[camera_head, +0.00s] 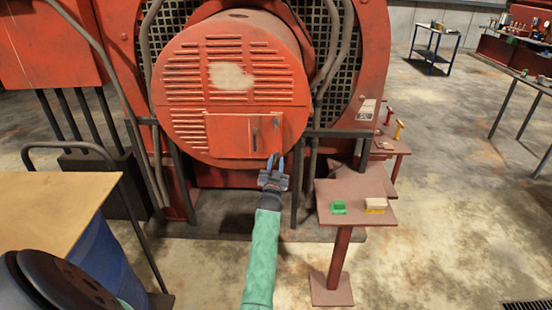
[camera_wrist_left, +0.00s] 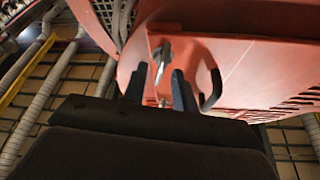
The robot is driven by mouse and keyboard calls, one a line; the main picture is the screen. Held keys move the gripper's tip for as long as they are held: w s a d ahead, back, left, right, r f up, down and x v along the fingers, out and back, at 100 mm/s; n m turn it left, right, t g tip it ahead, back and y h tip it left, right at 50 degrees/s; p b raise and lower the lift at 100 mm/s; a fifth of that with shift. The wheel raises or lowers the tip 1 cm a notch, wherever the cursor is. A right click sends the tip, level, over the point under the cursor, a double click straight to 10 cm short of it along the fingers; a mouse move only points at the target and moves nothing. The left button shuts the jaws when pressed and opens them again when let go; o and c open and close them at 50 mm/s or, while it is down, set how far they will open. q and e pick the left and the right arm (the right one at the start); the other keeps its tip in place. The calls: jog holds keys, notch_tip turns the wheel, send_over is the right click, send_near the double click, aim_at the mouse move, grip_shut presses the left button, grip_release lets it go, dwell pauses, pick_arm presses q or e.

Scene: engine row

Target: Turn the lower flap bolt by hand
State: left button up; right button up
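The red flap (camera_head: 232,135) is on the lower front of the round ribbed engine housing and looks closed. Its dark handle (camera_head: 254,138) also shows in the wrist view (camera_wrist_left: 212,92). In the wrist view a grey metal bolt (camera_wrist_left: 162,57) is on the flap's edge, beyond my fingertips. A smaller blurred piece shows lower between the fingers; I cannot tell whether it is the lower bolt. My left gripper (camera_head: 275,162) is just below the flap's lower right corner. Its blue fingers (camera_wrist_left: 160,88) are apart, with nothing visibly clamped. My right gripper is not in view.
A red pedestal table (camera_head: 352,214) with a green block (camera_head: 338,207) and a tan-and-yellow block (camera_head: 375,205) stands right of my left arm. Dark posts and pipes flank the housing. A wooden-topped table (camera_head: 50,205) is at left.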

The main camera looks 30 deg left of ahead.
pick_arm(q)
jog(key=shift+w+a+r, duration=0.15)
jog(key=shift+w+a, duration=0.05)
jog(key=shift+w, duration=0.2)
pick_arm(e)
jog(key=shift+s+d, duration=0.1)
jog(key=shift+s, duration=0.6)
pick_arm(q)
grip_shut()
jog(key=n+y+b, duration=0.1)
jog(key=n+b, duration=0.2)
jog(key=n, duration=0.1)
jog(key=shift+g+y+b, duration=0.35)
jog(key=shift+g+y, duration=0.05)
jog(key=shift+n, duration=0.3)
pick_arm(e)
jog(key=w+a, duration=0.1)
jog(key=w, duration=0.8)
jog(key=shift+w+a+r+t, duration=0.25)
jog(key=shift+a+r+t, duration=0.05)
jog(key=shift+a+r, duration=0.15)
